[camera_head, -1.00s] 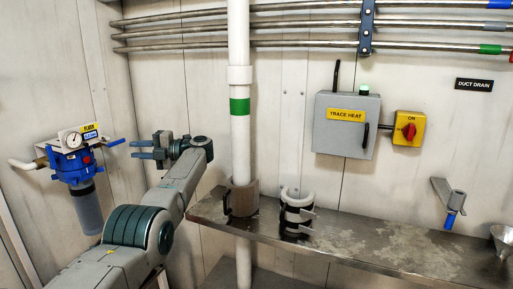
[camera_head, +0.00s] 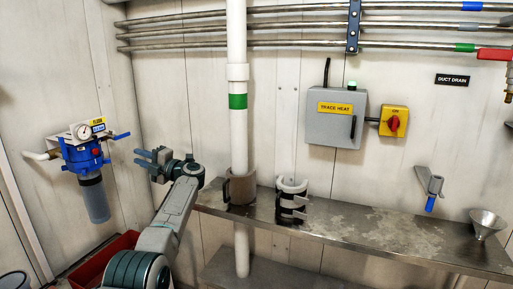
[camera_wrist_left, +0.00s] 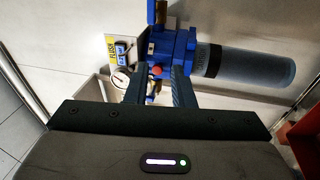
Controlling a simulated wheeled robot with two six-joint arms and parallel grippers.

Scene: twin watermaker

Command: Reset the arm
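My left arm (camera_head: 172,225) reaches up from the bottom left of the head view. Its gripper (camera_head: 145,160) is raised in front of the wall, right of the blue filter unit (camera_head: 80,155) and left of the white vertical pipe (camera_head: 237,60). In the left wrist view the two fingers (camera_wrist_left: 159,88) stand apart with nothing held between them. The filter unit, with its gauge and grey bowl (camera_wrist_left: 245,68), shows beyond the fingers, apart from them. My right gripper is not in view.
A metal shelf (camera_head: 370,228) runs along the wall, with a brown clamp (camera_head: 240,187) round the pipe and a black-and-white clamp (camera_head: 291,203). A funnel (camera_head: 486,224) is at right. A red bin (camera_head: 92,262) is on the floor at left. The trace heat box (camera_head: 335,118) is on the wall.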

